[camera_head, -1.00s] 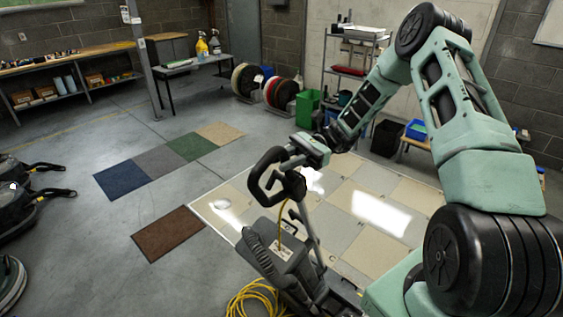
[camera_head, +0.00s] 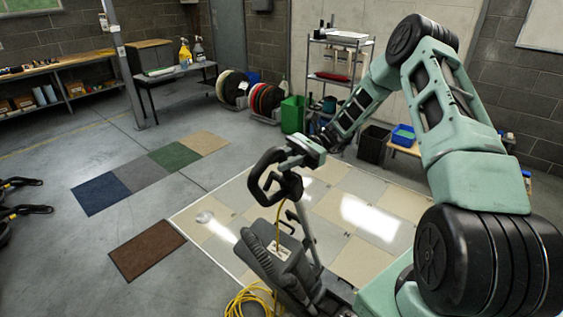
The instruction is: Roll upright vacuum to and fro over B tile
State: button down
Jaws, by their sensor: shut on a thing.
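The upright vacuum (camera_head: 274,254) stands at lower centre, with a dark grey body, a black loop handle (camera_head: 265,180) and a yellow cord. My gripper (camera_head: 292,158) is shut on the top of the handle; its fingertips are partly hidden by the handle and my wrist. The pale chequered tile floor panel (camera_head: 330,205) with a white border lies behind and to the right of the vacuum. Its tile letters are too small to read, so I cannot tell which is B. The vacuum's foot is hidden at the bottom edge.
A brown mat (camera_head: 147,248) lies left of the panel. A row of blue (camera_head: 101,194), grey, green and beige mats lies beyond it. Coiled yellow cord (camera_head: 252,300) is on the floor beside the vacuum. Dark machines stand at the left edge. A green bin (camera_head: 292,114) stands behind the panel.

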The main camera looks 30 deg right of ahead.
jog(key=shift+w+d+r, duration=0.1)
jog(key=shift+d, duration=0.1)
jog(key=c, duration=1.2)
grip_release()
jog(key=w+d+b, duration=0.1)
jog(key=d+b, duration=0.5)
jog(key=d, duration=1.1)
jog(key=shift+w+d+b, duration=0.15)
jog(key=shift+w+b, duration=0.15)
jog(key=shift+d, duration=0.1)
